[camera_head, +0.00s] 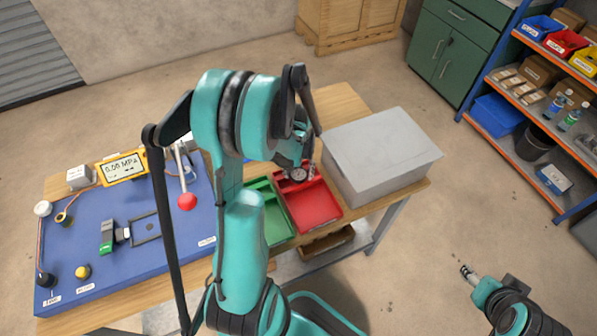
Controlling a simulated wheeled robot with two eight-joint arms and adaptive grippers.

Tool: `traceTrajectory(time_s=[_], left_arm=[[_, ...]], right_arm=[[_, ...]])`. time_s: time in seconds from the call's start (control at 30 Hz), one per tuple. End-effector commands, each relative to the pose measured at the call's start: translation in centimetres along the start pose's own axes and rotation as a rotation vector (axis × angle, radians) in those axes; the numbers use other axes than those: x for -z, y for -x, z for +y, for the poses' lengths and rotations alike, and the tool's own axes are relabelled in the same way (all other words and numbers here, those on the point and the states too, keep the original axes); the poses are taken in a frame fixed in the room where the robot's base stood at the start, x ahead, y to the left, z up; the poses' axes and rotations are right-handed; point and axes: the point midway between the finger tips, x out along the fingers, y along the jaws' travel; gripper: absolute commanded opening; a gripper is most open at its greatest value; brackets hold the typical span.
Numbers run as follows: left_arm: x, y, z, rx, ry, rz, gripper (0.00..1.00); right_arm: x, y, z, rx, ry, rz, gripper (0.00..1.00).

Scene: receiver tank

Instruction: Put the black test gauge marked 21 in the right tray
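A small dark round gauge (297,175) with a pale face shows at the back end of the red tray (318,208), the right one of two trays. Its marking is too small to read. My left gripper (304,163) is right at the gauge, above the back of the red tray, partly hidden by its own arm. I cannot tell whether its fingers are closed on the gauge or whether the gauge touches the tray. The green tray (276,222) is on the left, partly covered by my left arm. My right gripper (467,271) is low at the right, away from the table, apparently empty.
A grey box (380,150) stands close to the right of the red tray. A blue panel (75,238) with a yellow pressure display (124,167), a red-knobbed lever (187,201) and a green-handled valve (107,236) fills the table's left. Shelves (540,110) stand at the far right.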

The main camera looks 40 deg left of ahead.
Motion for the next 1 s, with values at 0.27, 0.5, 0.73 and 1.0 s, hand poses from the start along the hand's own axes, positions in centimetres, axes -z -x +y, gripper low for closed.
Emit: traceTrajectory(time_s=[0.27,0.5,0.73,1.0], left_arm=[[0.0,0.1,0.0,0.0,0.0,0.0,0.69],[0.0,1.8,0.0,0.0,0.0,0.0,0.69],[-0.1,7.0,0.0,0.0,0.0,0.0,0.69],[0.0,11.5,0.0,0.0,0.0,0.0,0.69]], right_arm=[[0.0,0.1,0.0,0.0,0.0,0.0,0.53],[0.6,0.8,0.0,0.0,0.0,0.0,0.53],[1.7,2.3,0.0,0.0,0.0,0.0,0.53],[2.4,3.4,0.0,0.0,0.0,0.0,0.53]])
